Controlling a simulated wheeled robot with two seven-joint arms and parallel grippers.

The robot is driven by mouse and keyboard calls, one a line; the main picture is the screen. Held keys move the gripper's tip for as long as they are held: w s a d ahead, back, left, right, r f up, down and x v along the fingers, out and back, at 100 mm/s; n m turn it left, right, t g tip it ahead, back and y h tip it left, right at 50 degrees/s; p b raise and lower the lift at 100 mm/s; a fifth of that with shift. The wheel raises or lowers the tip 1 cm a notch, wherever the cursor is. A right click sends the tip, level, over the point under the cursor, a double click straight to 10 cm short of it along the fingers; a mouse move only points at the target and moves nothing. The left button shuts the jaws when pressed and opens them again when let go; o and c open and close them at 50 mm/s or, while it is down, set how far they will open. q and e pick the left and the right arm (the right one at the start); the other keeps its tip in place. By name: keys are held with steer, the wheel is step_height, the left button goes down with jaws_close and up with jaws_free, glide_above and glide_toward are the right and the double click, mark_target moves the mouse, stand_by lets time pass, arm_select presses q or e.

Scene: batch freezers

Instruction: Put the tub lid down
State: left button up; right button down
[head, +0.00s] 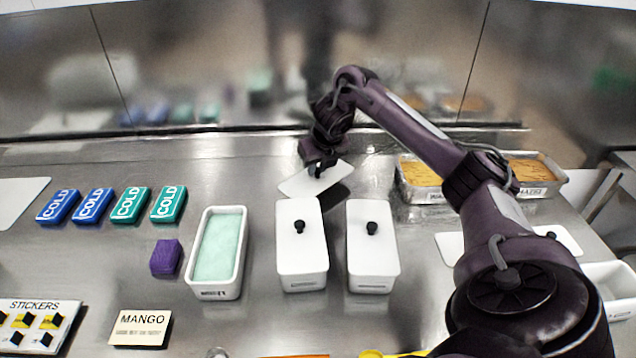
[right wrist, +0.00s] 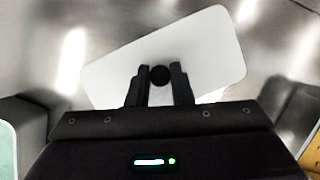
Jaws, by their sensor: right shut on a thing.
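A white tub lid (head: 330,181) with a dark knob is behind the tubs, tilted in the head view. My right gripper (head: 319,168) is shut on its knob; the right wrist view shows the lid (right wrist: 205,60) with the knob (right wrist: 160,76) between the two fingers (right wrist: 160,88). I cannot tell whether the lid touches the counter. An open white tub (head: 240,270) holds pale green contents. Two tubs with white lids, the middle one (head: 302,262) and the right one (head: 370,262), stand beside it. My left gripper is not in view.
Blue and green COLD packs (head: 94,205), a purple block (head: 165,258), a MANGO card (head: 140,328) and a sticker sheet (head: 40,325) lie left. Trays of yellow-orange food (head: 420,196) stand back right. Another white lid (head: 452,249) lies partly behind my right arm. The counter behind the COLD packs is clear.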

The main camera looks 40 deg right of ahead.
mark_target(319, 174)
steer(key=shift+f, duration=2)
steer(key=c, duration=1.3)
jaws_free()
steer(key=shift+r, duration=0.1)
steer(key=shift+s+r, duration=0.15)
steer(key=shift+r, duration=0.2)
steer(key=p+v, duration=0.4)
steer(key=v, duration=0.7)
steer(key=shift+s+a, duration=0.1)
steer(key=shift+a, duration=0.05)
